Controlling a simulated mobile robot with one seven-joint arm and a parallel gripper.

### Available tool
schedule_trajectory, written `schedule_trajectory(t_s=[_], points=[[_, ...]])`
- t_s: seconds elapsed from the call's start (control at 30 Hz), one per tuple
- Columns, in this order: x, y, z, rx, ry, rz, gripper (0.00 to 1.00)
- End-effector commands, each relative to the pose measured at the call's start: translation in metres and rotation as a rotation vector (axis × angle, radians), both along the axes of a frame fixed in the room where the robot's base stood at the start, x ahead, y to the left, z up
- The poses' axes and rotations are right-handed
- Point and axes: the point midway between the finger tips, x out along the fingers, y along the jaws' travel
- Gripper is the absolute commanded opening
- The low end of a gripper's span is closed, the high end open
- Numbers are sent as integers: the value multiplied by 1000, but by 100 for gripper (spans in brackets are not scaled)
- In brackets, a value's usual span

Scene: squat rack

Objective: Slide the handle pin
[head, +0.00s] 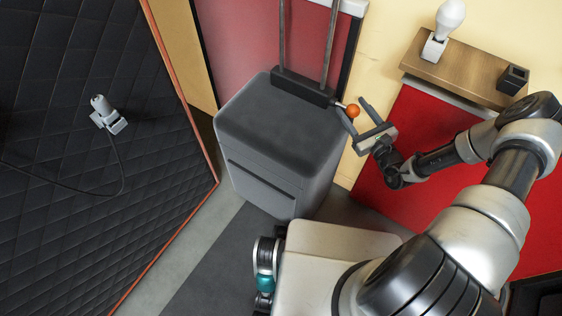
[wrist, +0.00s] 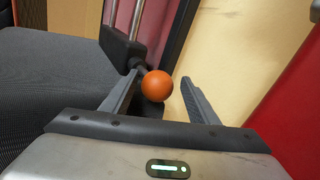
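The handle pin ends in an orange ball (head: 352,111) and sticks out to the right from the end of a dark bar at the foot of two metal rods. It also shows in the wrist view as an orange ball (wrist: 157,85) on a short dark shaft. My gripper (head: 353,118) is open, with its fingers pointing at the ball. In the wrist view the ball appears between the two fingers (wrist: 160,92), closer to the left one. I cannot tell whether a finger touches it.
The dark bar (head: 303,90) rests on a grey padded box (head: 265,150). A wooden shelf (head: 465,75) with a white bulb-shaped object (head: 445,25) and a small black holder (head: 512,79) is at the right, near my arm. A black quilted panel (head: 90,190) stands left.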

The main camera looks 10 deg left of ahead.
Motion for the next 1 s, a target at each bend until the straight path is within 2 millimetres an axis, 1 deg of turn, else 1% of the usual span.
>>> schedule_trajectory(t_s=[0.17, 0.27, 1.0], points=[[-2, 0, 0, 1, 1, 1, 54], [-7, -3, 0, 0, 3, 1, 54], [-56, -34, -1, 1, 5, 3, 54]])
